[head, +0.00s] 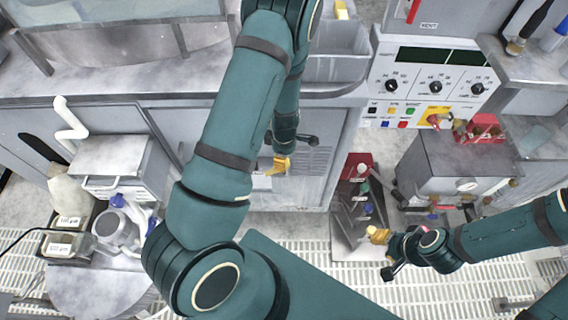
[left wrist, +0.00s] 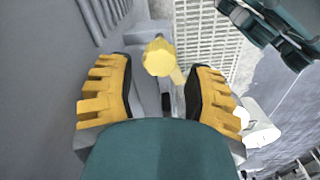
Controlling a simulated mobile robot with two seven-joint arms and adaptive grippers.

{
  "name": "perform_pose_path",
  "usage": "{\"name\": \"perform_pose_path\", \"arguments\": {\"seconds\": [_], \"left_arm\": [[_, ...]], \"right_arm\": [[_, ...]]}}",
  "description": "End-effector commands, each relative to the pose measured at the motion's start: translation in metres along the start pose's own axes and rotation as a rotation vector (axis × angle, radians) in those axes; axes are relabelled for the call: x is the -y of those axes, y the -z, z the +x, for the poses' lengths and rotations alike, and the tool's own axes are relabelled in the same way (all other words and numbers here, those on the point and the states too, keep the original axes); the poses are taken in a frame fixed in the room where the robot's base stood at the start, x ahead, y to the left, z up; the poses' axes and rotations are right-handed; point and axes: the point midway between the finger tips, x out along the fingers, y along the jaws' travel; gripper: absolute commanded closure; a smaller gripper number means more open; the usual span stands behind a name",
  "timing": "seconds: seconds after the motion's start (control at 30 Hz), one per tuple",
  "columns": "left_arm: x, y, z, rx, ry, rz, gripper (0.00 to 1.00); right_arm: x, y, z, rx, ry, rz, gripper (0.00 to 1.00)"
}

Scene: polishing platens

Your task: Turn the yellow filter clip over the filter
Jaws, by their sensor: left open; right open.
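In the left wrist view, a yellow, many-sided piece (left wrist: 158,57) on a grey stem looks like the yellow filter clip. It shows just beyond and between the fingertips of my left gripper (left wrist: 162,95), which is open with a clear gap between its yellow-padded fingers. I cannot tell whether they touch it. In the head view, my left gripper (head: 283,164) is in front of the grey cabinet, and the clip cannot be told apart there. The filter cannot be made out. My right gripper (head: 381,240) is open and empty near the red-and-grey stand.
A red-and-grey stand (head: 355,195) and a grey box with gauges (head: 455,165) stand at right. A control panel (head: 435,85) is behind them. At left are a grey box (head: 112,160) and a round platen (head: 100,290). White grating floor (head: 310,250) lies below.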

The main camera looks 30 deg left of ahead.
Motion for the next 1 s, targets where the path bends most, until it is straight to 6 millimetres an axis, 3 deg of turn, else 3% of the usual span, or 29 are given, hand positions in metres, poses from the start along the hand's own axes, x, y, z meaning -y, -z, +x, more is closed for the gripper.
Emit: {"name": "perform_pose_path", "arguments": {"seconds": [0.2,0.6,0.77,1.0], "left_arm": [[0.0,0.0,0.026,0.0,0.001,0.0,0.48],[0.0,0.0,0.03,0.0,-0.001,0.0,0.45],[0.0,0.0,0.03,0.0,-0.001,0.0,1.0],[0.0,0.0,0.03,0.0,-0.001,0.028,1.0]], "right_arm": [[-0.003,0.001,0.008,-0.004,0.0,-0.001,0.66],[-0.003,0.002,0.009,-0.006,0.0,-0.001,0.66],[-0.003,0.002,0.009,-0.006,0.0,-0.001,0.66],[-0.003,0.002,0.008,-0.006,0.0,0.0,0.66]]}}
